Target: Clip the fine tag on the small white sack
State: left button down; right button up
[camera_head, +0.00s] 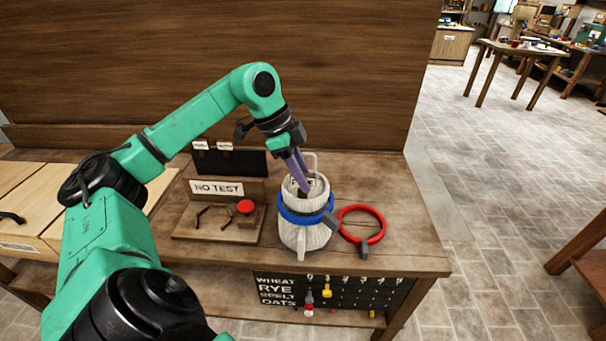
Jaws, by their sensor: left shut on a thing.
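The small white sack (303,238) stands upright on the wooden bench with a blue ring (292,217) around its upper part. My left gripper (304,188) is over the sack's mouth, its purple fingers pointing down. They are shut on a pale tag (312,181) with dark lettering, which is at the sack's top. The fingers cover part of the tag, and the lettering is too small to read surely. I cannot tell whether the tag touches the sack. My right gripper is not in view.
A red ring (343,222) lies right of the sack. A black rack (235,163) with white tags stands behind left. A "NO TEST" stand (190,229) with a red button (245,206) is left. A peg board (345,292) hangs below the front edge.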

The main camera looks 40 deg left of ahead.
pick_arm(q)
jog(key=shift+f, duration=0.15)
jog(key=shift+f+b, duration=1.6)
jog(key=shift+f, duration=0.2)
jog(key=shift+r, duration=0.1)
jog(key=c, duration=0.5)
grip_release()
jog(key=shift+c, duration=0.2)
jog(key=p+v, duration=0.4)
jog(key=v, duration=1)
jog(key=shift+r+p, duration=0.2)
jog(key=shift+p, duration=0.2)
